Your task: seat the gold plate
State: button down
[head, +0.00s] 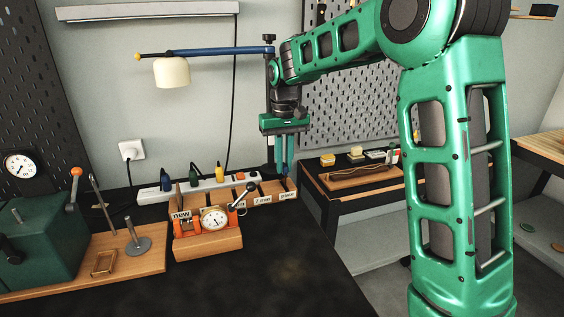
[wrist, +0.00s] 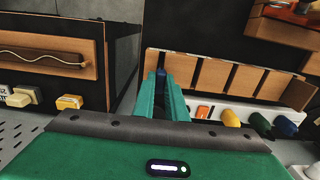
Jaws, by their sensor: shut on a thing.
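My gripper (head: 284,172) points down at the right end of a wooden rack (head: 262,200) with labelled compartments. In the wrist view its green fingers (wrist: 161,74) reach into the rack's end compartment, shut on a small dark blue piece (wrist: 161,70). Most of that piece is hidden by the fingers. I cannot make out a gold plate for certain. A small gold-brown open frame (head: 103,263) lies on a wooden board (head: 75,272), beside a green press (head: 42,238) with an orange-knobbed lever.
A power strip (head: 205,184) with coloured plugs runs behind. A lamp (head: 172,72) hangs above. The black tabletop (head: 275,270) in front is clear. A side shelf (head: 360,178) stands right.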

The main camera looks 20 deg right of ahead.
jog(key=shift+f, duration=1)
jog(key=c, duration=1.7)
grip_release()
jog(key=shift+r, duration=0.1)
notch_tip(320, 180, up, 10)
jog(key=shift+w+r, duration=0.1)
jog(key=shift+r, duration=0.15)
